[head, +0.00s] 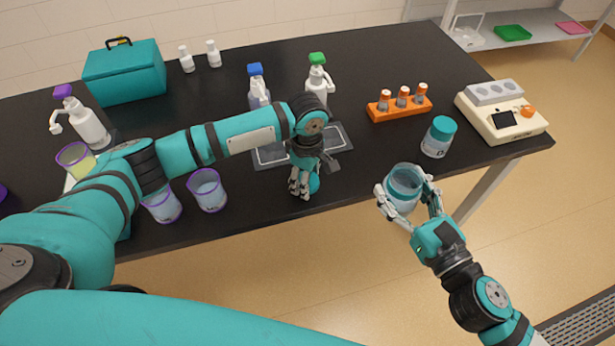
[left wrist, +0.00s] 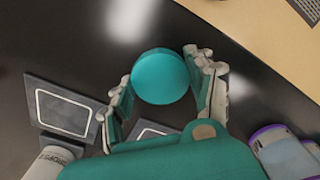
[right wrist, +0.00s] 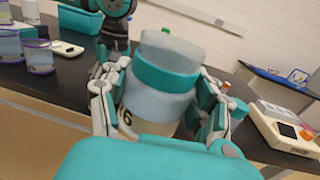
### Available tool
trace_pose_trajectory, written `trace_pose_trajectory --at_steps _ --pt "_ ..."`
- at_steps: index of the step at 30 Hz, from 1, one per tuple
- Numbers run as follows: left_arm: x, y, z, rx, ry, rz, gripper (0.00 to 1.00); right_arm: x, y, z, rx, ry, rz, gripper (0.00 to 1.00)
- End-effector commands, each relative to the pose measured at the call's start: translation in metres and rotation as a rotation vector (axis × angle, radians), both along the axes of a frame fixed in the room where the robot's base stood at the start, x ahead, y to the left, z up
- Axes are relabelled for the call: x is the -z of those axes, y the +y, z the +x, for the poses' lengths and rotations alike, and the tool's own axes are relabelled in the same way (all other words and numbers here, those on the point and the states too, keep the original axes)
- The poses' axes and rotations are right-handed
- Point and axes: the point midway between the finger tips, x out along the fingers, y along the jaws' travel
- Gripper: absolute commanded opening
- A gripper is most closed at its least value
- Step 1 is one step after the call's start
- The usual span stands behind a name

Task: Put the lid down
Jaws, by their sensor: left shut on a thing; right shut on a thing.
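The teal lid (left wrist: 160,76) is a round disc between the fingers of my left gripper (left wrist: 163,90), which is shut on it. In the head view my left gripper (head: 303,180) points down over the table near its front edge, with the lid (head: 314,184) partly hidden by the fingers. Whether the lid touches the table is not clear. My right gripper (head: 408,203) is shut on an open, lidless jar (head: 404,187), held upright off the table's front edge. In the right wrist view the jar (right wrist: 155,103) shows a teal band and a clear rim.
Behind my left gripper lie dark pads (head: 340,138) with pale outlines. A teal-lidded jar (head: 439,137), an orange vial rack (head: 398,108) and a cream device (head: 501,115) stand right. Purple-rimmed beakers (head: 207,190) stand left; pump bottles (head: 318,80) stand behind. Black tabletop (head: 350,178) is bare around the lid.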

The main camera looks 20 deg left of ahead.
Motion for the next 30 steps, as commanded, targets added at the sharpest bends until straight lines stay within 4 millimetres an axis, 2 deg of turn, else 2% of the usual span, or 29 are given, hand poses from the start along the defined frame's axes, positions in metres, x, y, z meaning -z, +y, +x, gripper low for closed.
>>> trace_pose_trajectory --at_steps 3,4,9,20,23,30 --pt "0.002 0.0 0.0 0.0 0.001 0.0 0.17 -0.003 0.0 0.0 0.0 -0.001 0.001 0.0" --pt "0.002 0.0 0.0 0.0 0.0 0.0 0.6 -0.002 0.0 0.0 0.0 -0.001 0.001 0.0" --pt "0.002 0.0 0.0 0.0 0.0 0.0 0.79 -0.002 0.0 0.0 0.0 -0.001 0.001 0.0" --pt "-0.004 0.0 0.0 0.0 -0.002 -0.001 0.79 0.0 0.0 0.0 0.0 -0.001 0.001 0.0" --pt "-0.017 0.0 0.001 0.0 -0.003 -0.003 0.79 0.002 0.0 0.0 0.0 -0.001 0.001 0.0" --pt "-0.066 0.0 0.001 0.001 -0.004 -0.003 0.79 0.008 0.0 0.0 0.0 -0.001 0.001 0.0"
